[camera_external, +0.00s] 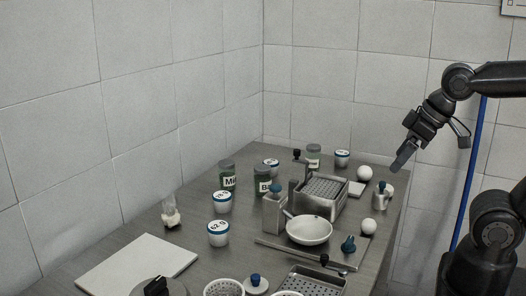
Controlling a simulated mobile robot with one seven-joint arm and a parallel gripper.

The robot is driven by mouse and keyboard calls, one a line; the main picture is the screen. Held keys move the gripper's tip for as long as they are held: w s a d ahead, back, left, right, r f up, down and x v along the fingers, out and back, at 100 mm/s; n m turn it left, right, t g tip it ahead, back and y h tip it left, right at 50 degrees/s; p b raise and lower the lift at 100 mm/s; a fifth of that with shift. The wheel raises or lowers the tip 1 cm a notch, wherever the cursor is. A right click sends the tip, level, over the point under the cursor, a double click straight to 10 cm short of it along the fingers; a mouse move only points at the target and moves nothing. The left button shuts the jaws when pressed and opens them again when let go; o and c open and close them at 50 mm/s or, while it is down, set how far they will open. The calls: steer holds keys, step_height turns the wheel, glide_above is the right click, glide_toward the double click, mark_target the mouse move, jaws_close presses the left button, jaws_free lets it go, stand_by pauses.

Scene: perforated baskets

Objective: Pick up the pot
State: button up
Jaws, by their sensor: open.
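I cannot tell for sure which item is the pot. A pale round pan (309,231) with a short handle at its left sits near the middle of the table. A small grey metal vessel (381,199) with a blue top stands near the right edge. A dark round lidded item (158,288) with a black knob is cut off at the bottom edge. My gripper (400,160) is open, pointing down and left in the air near the table's far right corner. It looks empty and apart from all of these; its jaw gap is hard to see.
A perforated metal basket (310,207) stands behind the pan, and another perforated tray (311,284) lies in front. Labelled green jars (227,177), white tubs (218,239) and white balls (364,174) crowd the table. A pale board (137,264) lies front left. Tiled walls close the back and left.

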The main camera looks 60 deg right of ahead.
steer(key=w+a+r+g, duration=0.15)
steer(key=w+r, duration=0.25)
steer(key=w, duration=0.6)
steer(key=n+g, duration=0.3)
steer(key=g, duration=0.1)
glide_above(218, 225)
steer(key=f, duration=1.5)
steer(key=shift+s+a+f, duration=0.1)
steer(key=shift+a, duration=0.1)
steer(key=shift+a+f, duration=0.1)
steer(key=shift+f, duration=0.2)
step_height(218, 225, down, 5)
steer(key=shift+f, duration=0.15)
steer(key=shift+d+f, duration=0.15)
steer(key=shift+f, duration=1.2)
steer(key=shift+d+f, duration=0.1)
steer(key=shift+f, duration=1.25)
steer(key=shift+c, duration=0.5)
